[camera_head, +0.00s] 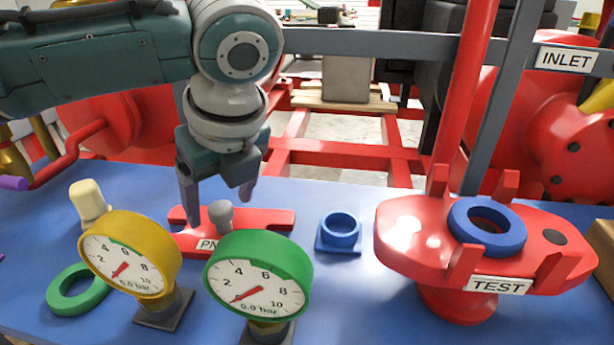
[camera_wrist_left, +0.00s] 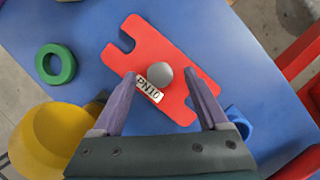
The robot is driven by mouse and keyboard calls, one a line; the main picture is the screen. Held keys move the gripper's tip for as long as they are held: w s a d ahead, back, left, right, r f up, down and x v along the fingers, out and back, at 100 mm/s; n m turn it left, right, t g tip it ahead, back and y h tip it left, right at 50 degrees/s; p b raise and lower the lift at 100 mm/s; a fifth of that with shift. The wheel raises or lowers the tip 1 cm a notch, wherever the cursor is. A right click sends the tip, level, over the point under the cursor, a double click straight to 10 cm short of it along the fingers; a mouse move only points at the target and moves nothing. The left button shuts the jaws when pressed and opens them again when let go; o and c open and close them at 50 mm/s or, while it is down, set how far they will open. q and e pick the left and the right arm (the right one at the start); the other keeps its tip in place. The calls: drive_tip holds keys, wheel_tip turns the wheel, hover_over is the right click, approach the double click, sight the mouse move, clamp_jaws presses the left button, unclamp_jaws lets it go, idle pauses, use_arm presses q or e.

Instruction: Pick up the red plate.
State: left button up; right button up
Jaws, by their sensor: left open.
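The red plate (camera_head: 190,240) lies flat on the blue table, behind the two gauges. It has notched ends, a grey round knob (camera_head: 221,214) on top and a white "PN10" label, partly hidden by the green gauge in the head view. In the left wrist view the red plate (camera_wrist_left: 165,70) lies below the fingers, with the knob (camera_wrist_left: 160,76) between them in the picture. My left gripper (camera_head: 218,195) is open above the plate, fingers pointing down. It also shows in the left wrist view (camera_wrist_left: 148,90). Whether the fingers touch the plate cannot be told. My right gripper is not in view.
A yellow-rimmed gauge (camera_head: 130,255) and a green-rimmed gauge (camera_head: 258,278) stand in front of the plate. A green ring (camera_head: 62,305) lies left. A blue socket (camera_head: 340,232) is right of the plate. A red TEST stand (camera_head: 410,235) bears a blue ring (camera_head: 470,234).

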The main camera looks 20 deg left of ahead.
use_arm(q)
drive_tip(key=shift+w+a+f, duration=0.1)
drive_tip(key=shift+a+f, duration=0.1)
drive_tip(key=shift+f, duration=0.2)
drive_tip(key=shift+c, duration=0.3)
clamp_jaws()
drive_tip(key=shift+r, duration=0.1)
idle(0.8)
